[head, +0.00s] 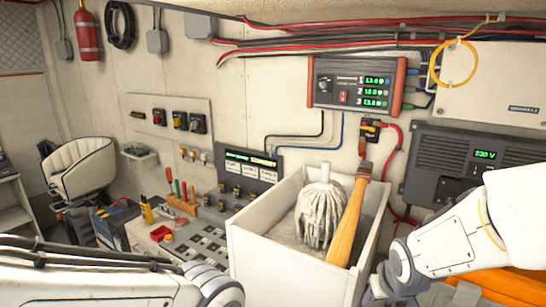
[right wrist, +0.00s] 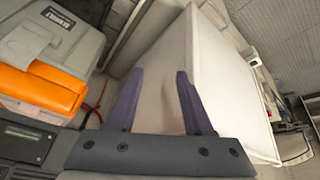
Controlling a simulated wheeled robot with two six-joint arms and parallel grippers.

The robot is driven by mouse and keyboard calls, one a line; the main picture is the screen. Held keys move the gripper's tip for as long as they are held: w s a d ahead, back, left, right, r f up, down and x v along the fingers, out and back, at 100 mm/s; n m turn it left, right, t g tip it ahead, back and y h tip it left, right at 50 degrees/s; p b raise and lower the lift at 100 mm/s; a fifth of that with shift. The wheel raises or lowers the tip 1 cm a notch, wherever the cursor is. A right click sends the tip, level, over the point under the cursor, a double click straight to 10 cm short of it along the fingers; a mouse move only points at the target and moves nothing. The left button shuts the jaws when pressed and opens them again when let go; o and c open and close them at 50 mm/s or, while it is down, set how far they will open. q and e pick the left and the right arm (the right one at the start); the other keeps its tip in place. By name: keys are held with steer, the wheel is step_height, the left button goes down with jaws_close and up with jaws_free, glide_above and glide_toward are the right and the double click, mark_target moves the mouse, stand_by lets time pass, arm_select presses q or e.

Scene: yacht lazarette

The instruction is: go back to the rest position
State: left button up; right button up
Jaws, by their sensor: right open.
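My right arm comes in from the right in the head view, over the right side of the white bin's outside. My right gripper (head: 375,291) is low there, mostly cut off by the bottom edge, with a bit of purple finger showing. In the right wrist view my right gripper (right wrist: 160,77) is open, its two purple fingers apart with nothing between them. The outer wall of the white bin (right wrist: 215,75) fills the view behind them; I cannot tell if they touch it. My left arm lies across the bottom left of the head view; its fingers are out of frame.
The white bin (head: 290,272) holds a grey mop head (head: 319,212) and a wooden-handled tool (head: 349,225). Orange and grey cases (right wrist: 45,85) lie beside the right gripper. A tool panel (head: 195,238) and a white seat (head: 80,167) are left.

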steer(key=s+a+f+n+g+y+b, duration=0.1)
steer(key=s+a+f+n+g+b, duration=0.1)
steer(key=s+a, duration=0.7)
steer(key=s+a+f+n+g+y+b, duration=0.1)
steer(key=s+a+f+n+g+b, duration=0.2)
steer(key=s+a+f+n+b, duration=0.2)
steer(key=s+a+b, duration=0.3)
steer(key=s+a, duration=0.1)
steer(key=s, duration=0.1)
steer(key=shift+s+f, duration=0.35)
steer(key=shift+s, duration=0.05)
